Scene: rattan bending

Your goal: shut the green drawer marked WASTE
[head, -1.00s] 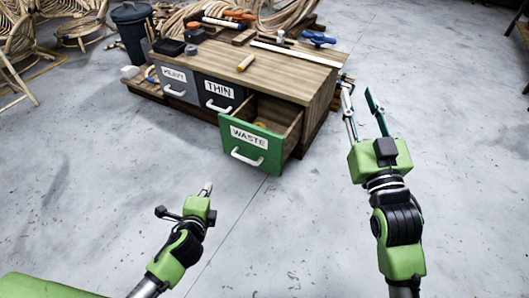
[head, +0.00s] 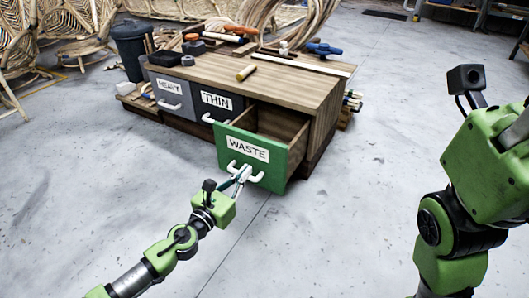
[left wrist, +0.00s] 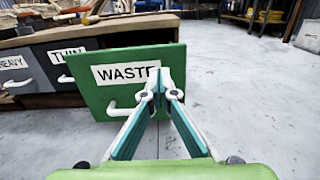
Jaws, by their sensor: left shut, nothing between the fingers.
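The green drawer marked WASTE (head: 270,172) is pulled out of the wooden workbench, and its open inside shows behind the front. It has a white handle (head: 258,178) and a white label. My left gripper (head: 246,170) is shut and empty, with its fingertips at the drawer front by the handle; whether they touch it I cannot tell. In the left wrist view the shut fingertips (left wrist: 160,78) overlap the right part of the WASTE front (left wrist: 90,82) and hide part of it. My right arm is at the right edge of the head view, and its fingers are out of frame.
The grey HEAVY drawer (head: 170,98) and black THIN drawer (head: 214,105) are left of the green one. A dark bin (head: 130,50) stands behind. The floor in front is clear.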

